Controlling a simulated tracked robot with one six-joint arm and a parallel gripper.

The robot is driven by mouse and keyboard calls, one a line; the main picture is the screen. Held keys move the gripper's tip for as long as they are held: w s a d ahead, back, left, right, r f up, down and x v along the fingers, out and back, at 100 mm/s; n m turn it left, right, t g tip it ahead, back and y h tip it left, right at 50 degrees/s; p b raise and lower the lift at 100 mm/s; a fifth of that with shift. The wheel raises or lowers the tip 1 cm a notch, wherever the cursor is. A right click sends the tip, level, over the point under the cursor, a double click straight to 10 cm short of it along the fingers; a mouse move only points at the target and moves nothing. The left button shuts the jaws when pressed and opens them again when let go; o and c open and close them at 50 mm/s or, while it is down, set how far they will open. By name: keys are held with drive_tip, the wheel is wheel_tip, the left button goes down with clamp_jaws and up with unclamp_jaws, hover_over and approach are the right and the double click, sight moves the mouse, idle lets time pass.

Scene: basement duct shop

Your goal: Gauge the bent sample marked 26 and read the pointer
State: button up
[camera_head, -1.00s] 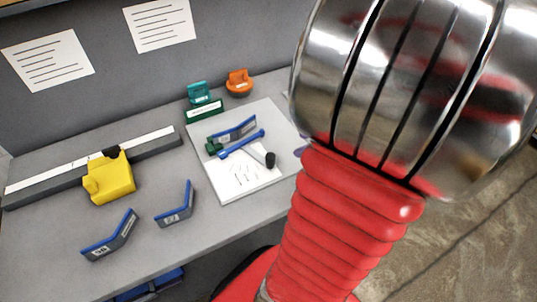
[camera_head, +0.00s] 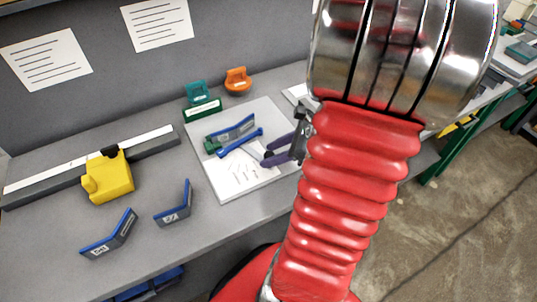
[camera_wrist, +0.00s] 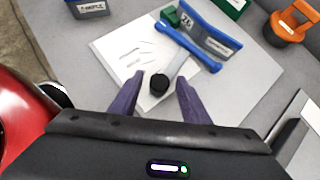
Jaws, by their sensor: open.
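The bent sample marked 26 (camera_wrist: 208,34) is a blue and grey angled piece on the white board; its label shows in the wrist view. It also shows in the head view (camera_head: 236,128). A green block (camera_wrist: 171,15) is at its end. A blue bar (camera_wrist: 192,50) lies alongside it. A pale lever with a black round end (camera_wrist: 159,82) reaches from the bar toward me. My gripper (camera_wrist: 158,85) is open, its purple fingers either side of the black end, with no visible grip. In the head view my gripper (camera_head: 268,152) is at the board's right side. No pointer reading is legible.
The white board (camera_head: 213,180) has small marks. Two other bent samples (camera_head: 110,236) (camera_head: 175,205) lie front left. A yellow block (camera_head: 108,178) sits by a long rail (camera_head: 45,178). Teal (camera_head: 196,92) and orange (camera_head: 238,79) pieces stand behind the board.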

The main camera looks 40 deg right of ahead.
drive_tip(key=shift+x, duration=0.85)
drive_tip(key=shift+c, duration=0.2)
clamp_jaws()
